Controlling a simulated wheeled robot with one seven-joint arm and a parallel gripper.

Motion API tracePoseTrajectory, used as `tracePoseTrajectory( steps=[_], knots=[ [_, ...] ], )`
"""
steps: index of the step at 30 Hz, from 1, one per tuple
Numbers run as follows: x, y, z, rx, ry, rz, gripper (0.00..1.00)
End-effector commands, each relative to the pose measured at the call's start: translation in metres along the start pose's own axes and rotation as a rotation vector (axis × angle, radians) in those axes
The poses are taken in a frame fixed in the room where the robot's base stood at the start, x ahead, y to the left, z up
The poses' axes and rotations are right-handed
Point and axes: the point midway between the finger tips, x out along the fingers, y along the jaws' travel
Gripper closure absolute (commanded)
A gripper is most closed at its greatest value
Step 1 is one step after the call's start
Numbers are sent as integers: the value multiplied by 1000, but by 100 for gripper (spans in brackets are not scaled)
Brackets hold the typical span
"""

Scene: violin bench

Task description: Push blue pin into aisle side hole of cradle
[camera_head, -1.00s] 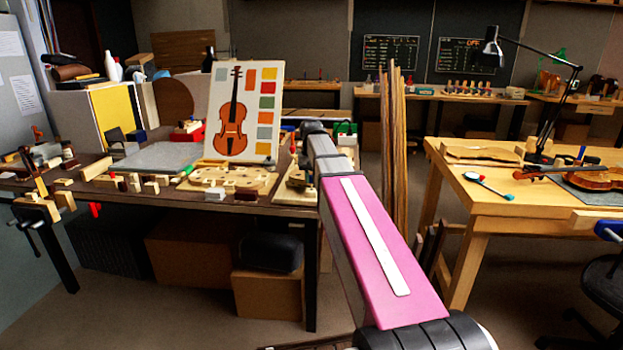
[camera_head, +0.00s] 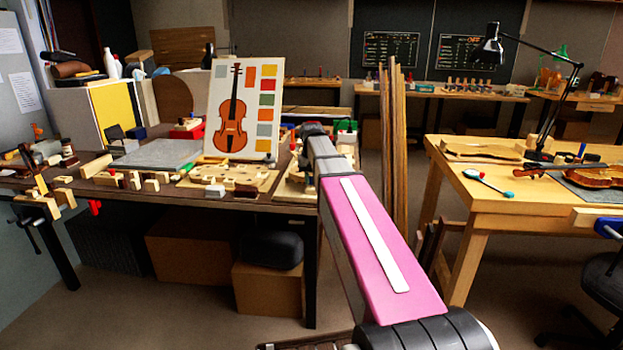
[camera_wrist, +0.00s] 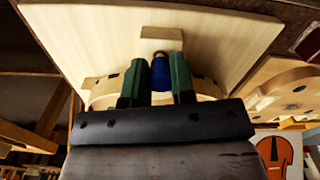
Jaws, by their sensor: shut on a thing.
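In the wrist view, my gripper (camera_wrist: 159,72) has its two green fingers closed on the sides of the blue pin (camera_wrist: 158,74). A pale wooden cradle (camera_wrist: 100,32) with a raised block and a curved piece fills the view behind the pin. The pin's top is close to the raised block (camera_wrist: 161,37); I cannot tell whether it touches or enters a hole. In the head view, a pale wooden fixture (camera_head: 291,190), likely the cradle, stands at the right end of the dark bench, partly behind my arm. My gripper and the pin are hidden there.
A violin colour chart (camera_head: 245,110) stands behind a pale wooden form (camera_head: 262,183) left of my arm. Several small wooden blocks (camera_head: 140,182) lie along the bench front. Upright planks (camera_head: 394,150) stand right of the bench. Another workbench (camera_head: 445,180) is further right.

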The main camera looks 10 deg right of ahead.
Motion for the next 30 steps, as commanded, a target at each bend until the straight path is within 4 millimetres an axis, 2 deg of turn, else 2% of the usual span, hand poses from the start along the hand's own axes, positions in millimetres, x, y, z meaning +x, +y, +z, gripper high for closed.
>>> tracePoseTrajectory(
  steps=[5,6,8,16,20,30],
  knots=[
    [4,0,0,0,0,0,100],
    [4,0,0,0,0,0,64],
    [4,0,0,0,0,0,47],
    [3,0,0,0,0,0,47],
    [-4,0,-1,0,2,0,47],
    [-56,0,-1,0,3,0,47]
  ],
)
